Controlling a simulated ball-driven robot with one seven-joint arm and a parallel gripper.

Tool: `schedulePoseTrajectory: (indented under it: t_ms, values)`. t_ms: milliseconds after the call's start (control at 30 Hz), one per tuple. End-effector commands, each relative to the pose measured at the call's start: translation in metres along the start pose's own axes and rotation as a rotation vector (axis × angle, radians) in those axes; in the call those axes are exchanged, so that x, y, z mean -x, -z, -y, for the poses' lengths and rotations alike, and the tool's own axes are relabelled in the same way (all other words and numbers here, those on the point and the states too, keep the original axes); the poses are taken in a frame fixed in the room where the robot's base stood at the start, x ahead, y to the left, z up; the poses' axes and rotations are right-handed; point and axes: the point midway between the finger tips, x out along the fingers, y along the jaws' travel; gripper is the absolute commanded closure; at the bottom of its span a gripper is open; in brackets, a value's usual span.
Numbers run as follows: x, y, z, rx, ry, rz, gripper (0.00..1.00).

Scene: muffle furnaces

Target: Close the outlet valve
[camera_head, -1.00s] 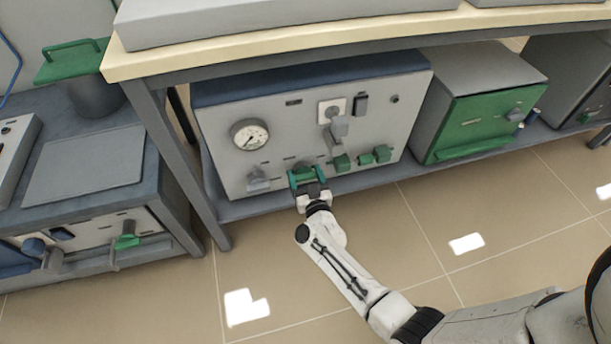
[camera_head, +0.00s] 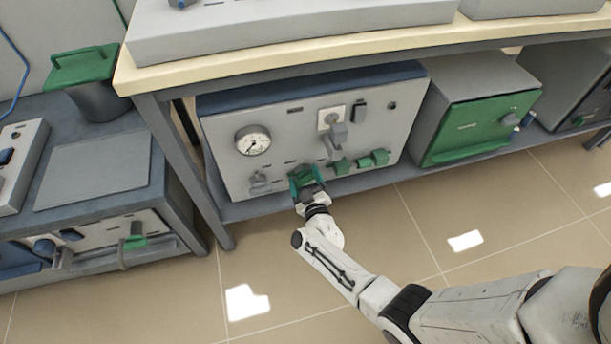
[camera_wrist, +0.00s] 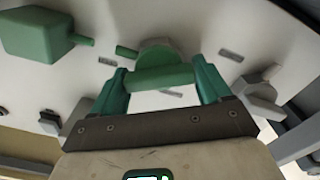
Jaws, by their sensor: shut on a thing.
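My gripper (camera_head: 308,181) is at the lower front of a grey panel unit (camera_head: 224,158) with a blue top, on the shelf under the bench. In the wrist view its two teal fingers (camera_wrist: 160,76) are shut on the green bar handle of a valve (camera_wrist: 157,52). The bar lies crosswise between the fingers, and the round valve body shows behind it. In the head view the gripper mostly hides this valve. Its label is too small to read, so I cannot confirm that it is the outlet valve.
A round gauge (camera_head: 253,140) is at upper left of the panel. More green valves (camera_head: 373,158) sit to the right, and a grey knob (camera_head: 259,181) to the left. A green-fronted furnace (camera_head: 480,128) stands to the right. The tiled floor (camera_head: 400,236) in front is clear.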

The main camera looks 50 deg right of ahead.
Motion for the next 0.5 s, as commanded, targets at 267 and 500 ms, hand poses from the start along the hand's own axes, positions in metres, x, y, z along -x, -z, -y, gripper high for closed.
schedulePoseTrajectory:
  t_ms: [267,500]
  values:
    - [0.0001,0.0015,0.002,0.262,0.003,0.0,0.53]
    - [0.0002,0.0007,0.0038,0.491,0.003,-0.001,0.53]
